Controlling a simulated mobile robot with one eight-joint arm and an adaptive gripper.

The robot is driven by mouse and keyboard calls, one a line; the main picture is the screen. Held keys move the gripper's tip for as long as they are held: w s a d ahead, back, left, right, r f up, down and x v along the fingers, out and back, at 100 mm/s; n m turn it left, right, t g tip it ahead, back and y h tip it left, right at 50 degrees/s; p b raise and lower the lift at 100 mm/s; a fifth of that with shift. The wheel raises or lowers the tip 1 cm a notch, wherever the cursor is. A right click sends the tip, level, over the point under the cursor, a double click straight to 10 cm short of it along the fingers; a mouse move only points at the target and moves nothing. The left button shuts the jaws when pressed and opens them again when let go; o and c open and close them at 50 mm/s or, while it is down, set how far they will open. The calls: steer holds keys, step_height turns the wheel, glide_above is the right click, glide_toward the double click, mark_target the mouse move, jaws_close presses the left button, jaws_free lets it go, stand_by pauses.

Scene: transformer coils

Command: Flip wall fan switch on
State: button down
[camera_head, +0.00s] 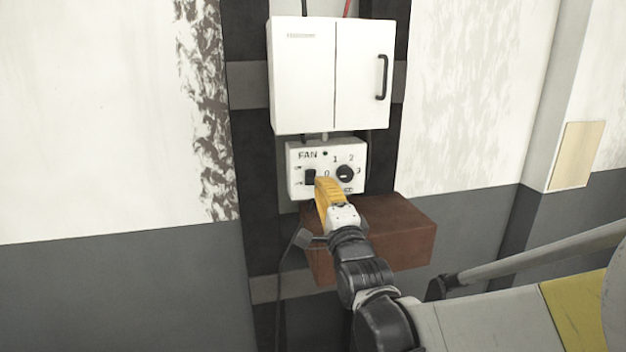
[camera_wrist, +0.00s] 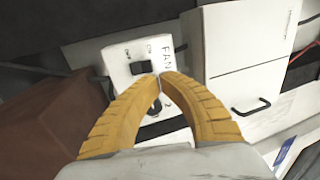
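The fan control box (camera_head: 325,158) is a small white panel marked FAN, fixed to the wall below a white cabinet. Its black rocker switch (camera_head: 310,177) is on the left and its round dial (camera_head: 345,173), with numbers around it, is on the right. The box (camera_wrist: 121,53) and switch (camera_wrist: 142,67) also show in the wrist view. My yellow gripper (camera_head: 321,181) is just in front of the box, close to the switch. In the wrist view my fingertips (camera_wrist: 160,77) meet with nothing visible between them, beside the switch. I cannot tell whether they touch it.
The white two-door cabinet (camera_head: 331,75) with a black handle hangs directly above the box. A brown block (camera_head: 405,230) juts from the wall below it, close under my arm. A cable hangs at the left. The wall to the left is clear.

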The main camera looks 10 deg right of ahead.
steer(key=r+v, duration=0.1)
steer(key=v, duration=0.4)
steer(key=shift+s+f+p, duration=0.35)
steer(key=shift+s+f, duration=0.05)
steer(key=shift+s, duration=0.15)
steer(key=shift+s, duration=0.1)
